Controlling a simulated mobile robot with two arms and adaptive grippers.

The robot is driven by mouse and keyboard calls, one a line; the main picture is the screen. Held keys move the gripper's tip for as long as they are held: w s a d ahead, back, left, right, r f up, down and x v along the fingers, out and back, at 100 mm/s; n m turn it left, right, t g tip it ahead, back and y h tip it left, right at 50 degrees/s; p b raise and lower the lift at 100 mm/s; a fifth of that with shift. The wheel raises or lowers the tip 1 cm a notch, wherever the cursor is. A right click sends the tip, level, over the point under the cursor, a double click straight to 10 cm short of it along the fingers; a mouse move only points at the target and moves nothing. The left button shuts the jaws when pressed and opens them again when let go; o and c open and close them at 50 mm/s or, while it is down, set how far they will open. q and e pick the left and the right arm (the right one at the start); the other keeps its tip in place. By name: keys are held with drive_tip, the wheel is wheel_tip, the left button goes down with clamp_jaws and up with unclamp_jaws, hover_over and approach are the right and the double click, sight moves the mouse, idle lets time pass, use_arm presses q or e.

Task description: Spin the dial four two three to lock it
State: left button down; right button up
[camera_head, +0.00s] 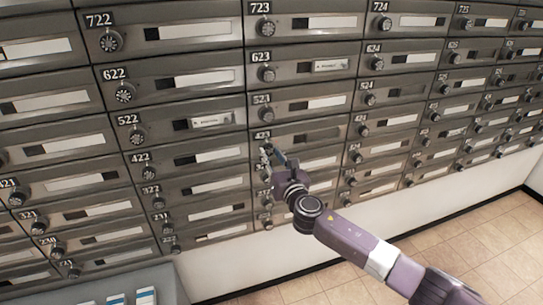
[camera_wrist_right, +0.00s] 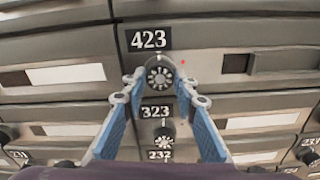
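The dial of box 423 (camera_wrist_right: 158,78) is a round dark knob with a pale marked face, below the 423 number plate (camera_wrist_right: 148,39) in the right wrist view. My right gripper (camera_wrist_right: 161,74) has its two blue fingers apart, one on each side of this dial. I cannot tell whether the fingertips touch it. In the head view my right gripper (camera_head: 272,156) reaches in from the lower right to the 423 box (camera_head: 300,136) and hides most of its dial. My left gripper is in neither view.
The 323 dial (camera_wrist_right: 161,131) sits just below, between the fingers in the wrist view. Similar metal boxes with dials surround it, such as 422 (camera_head: 158,159) on the left. A grey unit (camera_head: 120,285) stands at lower left. Tiled floor (camera_head: 470,265) is clear at lower right.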

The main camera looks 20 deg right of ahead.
drive_tip(key=c, duration=0.5)
drive_tip(key=shift+c, duration=0.2)
